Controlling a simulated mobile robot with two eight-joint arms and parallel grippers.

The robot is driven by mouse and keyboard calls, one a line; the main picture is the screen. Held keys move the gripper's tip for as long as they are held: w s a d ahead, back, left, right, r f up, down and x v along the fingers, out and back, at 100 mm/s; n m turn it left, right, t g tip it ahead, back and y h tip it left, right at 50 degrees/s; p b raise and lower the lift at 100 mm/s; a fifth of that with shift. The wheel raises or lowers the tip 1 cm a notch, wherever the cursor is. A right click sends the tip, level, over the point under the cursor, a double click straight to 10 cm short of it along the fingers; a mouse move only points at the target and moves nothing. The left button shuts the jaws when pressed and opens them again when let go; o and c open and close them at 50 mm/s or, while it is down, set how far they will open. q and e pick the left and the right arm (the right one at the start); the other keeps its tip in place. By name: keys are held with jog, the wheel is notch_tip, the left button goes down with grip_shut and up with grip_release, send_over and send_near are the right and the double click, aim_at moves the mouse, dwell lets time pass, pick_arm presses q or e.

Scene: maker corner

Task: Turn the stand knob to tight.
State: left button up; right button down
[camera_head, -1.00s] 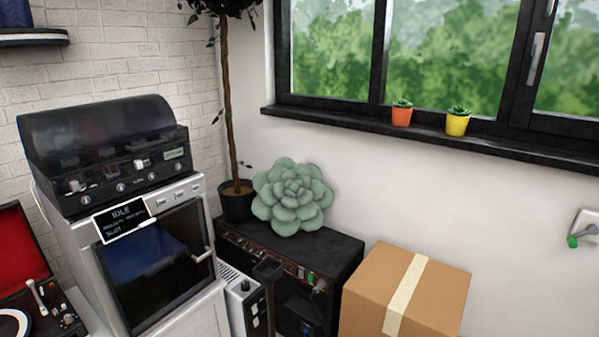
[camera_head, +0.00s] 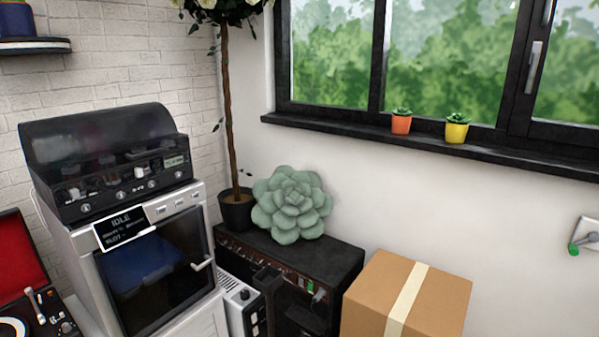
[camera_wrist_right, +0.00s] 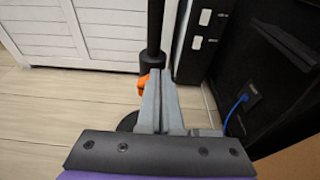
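The stand shows in the right wrist view as a black upright pole (camera_wrist_right: 153,35) with an orange knob (camera_wrist_right: 148,79) low on it. Its dark round base (camera_wrist_right: 128,122) is partly hidden behind my gripper. My right gripper (camera_wrist_right: 162,76) is low beside the pole, its two grey fingers close together. The fingertips overlap the right side of the knob in the picture; I cannot tell whether any of the knob is between them. The knob's setting cannot be read. In the head view the knob and both grippers are not visible.
A black cabinet (camera_head: 345,255) bears a green succulent-shaped cushion (camera_head: 291,203); a blue cable (camera_wrist_right: 237,103) plugs into a black box in the wrist view. A cardboard box (camera_head: 375,290), a white unit (camera_head: 240,300) and an oven-like machine (camera_head: 160,270) stand around. Light floor (camera_wrist_right: 60,90) shows at left.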

jog(key=s+d, duration=0.3)
jog(key=d, duration=0.2)
jog(key=shift+s+r+p, duration=0.15)
jog(key=shift+r+p, duration=0.15)
jog(key=shift+p, duration=0.1)
